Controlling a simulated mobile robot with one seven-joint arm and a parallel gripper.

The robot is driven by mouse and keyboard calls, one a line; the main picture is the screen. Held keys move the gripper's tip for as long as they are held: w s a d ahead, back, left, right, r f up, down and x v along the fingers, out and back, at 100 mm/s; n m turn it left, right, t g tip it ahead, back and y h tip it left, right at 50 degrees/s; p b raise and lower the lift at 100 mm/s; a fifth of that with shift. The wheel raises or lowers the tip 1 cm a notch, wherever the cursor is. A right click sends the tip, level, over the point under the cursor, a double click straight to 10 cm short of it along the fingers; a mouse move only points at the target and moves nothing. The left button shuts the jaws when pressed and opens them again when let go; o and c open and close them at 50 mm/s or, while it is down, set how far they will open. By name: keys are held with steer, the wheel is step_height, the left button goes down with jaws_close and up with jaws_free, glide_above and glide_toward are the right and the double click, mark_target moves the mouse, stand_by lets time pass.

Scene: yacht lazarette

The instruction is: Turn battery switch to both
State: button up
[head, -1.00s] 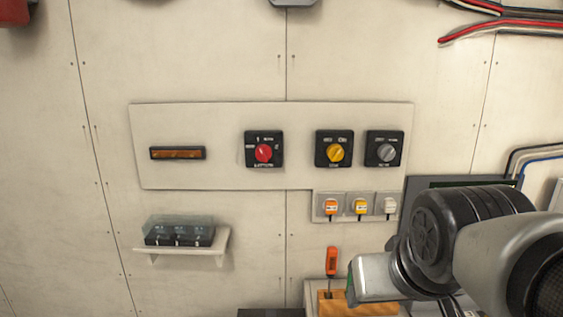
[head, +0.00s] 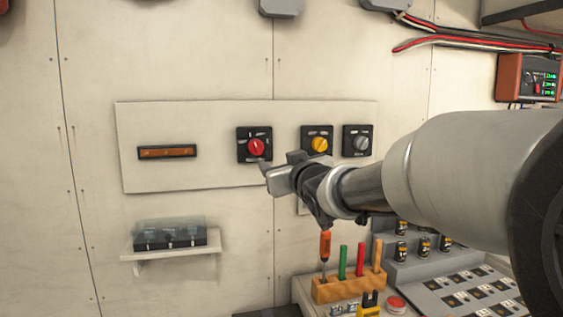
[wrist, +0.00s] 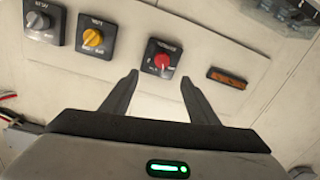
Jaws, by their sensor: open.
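The battery switch is most likely the black square plate with a red knob (head: 256,146), mounted on a pale wall panel (head: 210,178); its lettering is too small to read surely. The red-knob switch also shows in the wrist view (wrist: 162,60), between and beyond my fingertips. My gripper (head: 265,170) is open and empty, just below and in front of the red knob in the head view. In the wrist view my gripper (wrist: 158,76) points toward the panel, fingers apart, with no visible contact with the knob.
A yellow-knob switch (head: 319,144) and a grey-knob switch (head: 359,142) sit to the right. An amber strip (head: 167,152) is at left. A shelf (head: 150,255) carries a clear-covered box (head: 170,233). A wooden tool block (head: 347,288) stands below my arm.

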mark_target(258, 149)
steer(key=x, duration=0.6)
steer(key=p+x, duration=0.1)
steer(key=x, duration=0.5)
steer(key=p+x, duration=0.1)
steer(key=x, duration=0.5)
steer(key=shift+s+a+r, duration=0.1)
steer(key=shift+a+r, duration=0.3)
steer(key=c, duration=1)
